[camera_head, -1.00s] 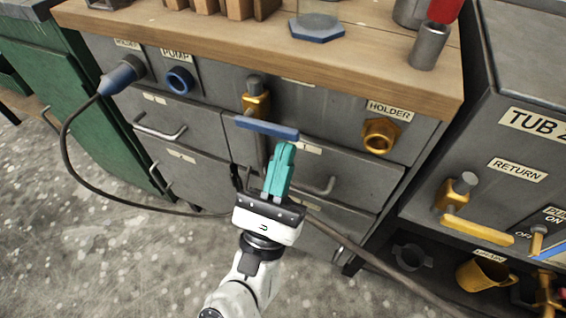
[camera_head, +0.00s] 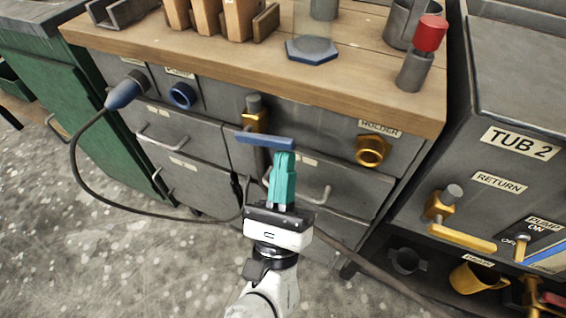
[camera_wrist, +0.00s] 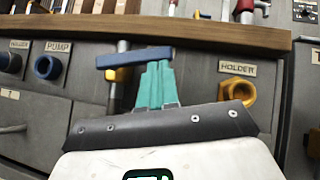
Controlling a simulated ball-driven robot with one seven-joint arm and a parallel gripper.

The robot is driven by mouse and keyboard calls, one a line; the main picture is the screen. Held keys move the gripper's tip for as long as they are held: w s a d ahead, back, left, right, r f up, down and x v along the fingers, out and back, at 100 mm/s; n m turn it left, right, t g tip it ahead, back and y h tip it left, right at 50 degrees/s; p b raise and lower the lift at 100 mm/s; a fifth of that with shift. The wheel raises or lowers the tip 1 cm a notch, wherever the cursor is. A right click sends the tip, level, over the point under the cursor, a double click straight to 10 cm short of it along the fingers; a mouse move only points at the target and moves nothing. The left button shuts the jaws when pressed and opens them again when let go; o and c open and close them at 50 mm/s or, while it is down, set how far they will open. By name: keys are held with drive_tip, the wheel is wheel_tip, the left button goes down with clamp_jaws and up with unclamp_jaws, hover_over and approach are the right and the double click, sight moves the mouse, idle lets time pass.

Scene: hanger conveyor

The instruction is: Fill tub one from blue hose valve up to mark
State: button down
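The blue-handled valve, with a brass body (camera_head: 255,121) and a flat blue lever (camera_head: 263,140), sits on the grey cabinet front; the lever points sideways. It also shows in the wrist view (camera_wrist: 136,57). My gripper (camera_head: 284,158) has teal fingers close together, their tips just below the lever's right part. The wrist view shows the fingertips (camera_wrist: 158,66) at the lever's lower edge; I cannot tell whether they touch it. A blue nozzle (camera_head: 126,91) on a dark hose (camera_head: 76,150) sits in the left holder. Tub one and its mark are not in view.
A blue PUMP ring (camera_head: 182,96) and a brass HOLDER fitting (camera_head: 372,151) flank the valve. Drawer handles (camera_head: 316,195) stick out below. The wooden worktop edge (camera_head: 270,82) overhangs above. TUB 2 (camera_head: 480,135) stands at right with a yellow return valve (camera_head: 462,237).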

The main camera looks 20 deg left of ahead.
sight(281, 146)
drive_tip(key=r+n+g+y+p, duration=0.1)
drive_tip(key=n, duration=0.1)
drive_tip(key=r+n+g+y+p, duration=0.2)
drive_tip(key=n+y+p, duration=0.1)
drive_tip(key=shift+d+n, duration=0.2)
drive_tip(key=shift+n, duration=0.1)
drive_tip(key=n+g+y+p, duration=0.1)
drive_tip(key=n, duration=0.1)
drive_tip(key=r+n+g+y+p, duration=0.1)
drive_tip(key=n+p, duration=0.1)
drive_tip(key=r+n+g+p, duration=0.1)
drive_tip(key=n+g+p, duration=0.1)
drive_tip(key=shift+a+r+y, duration=0.15)
drive_tip(key=shift+a+y, duration=0.1)
drive_tip(key=shift+y, duration=0.15)
drive_tip(key=shift+a+r+n+p, duration=0.1)
drive_tip(key=shift+a+n+p, duration=0.1)
drive_tip(key=shift+n+p, duration=0.15)
drive_tip(key=shift+a+r+p, duration=0.4)
drive_tip(key=shift+r+p, duration=0.15)
drive_tip(key=shift+p, duration=0.25)
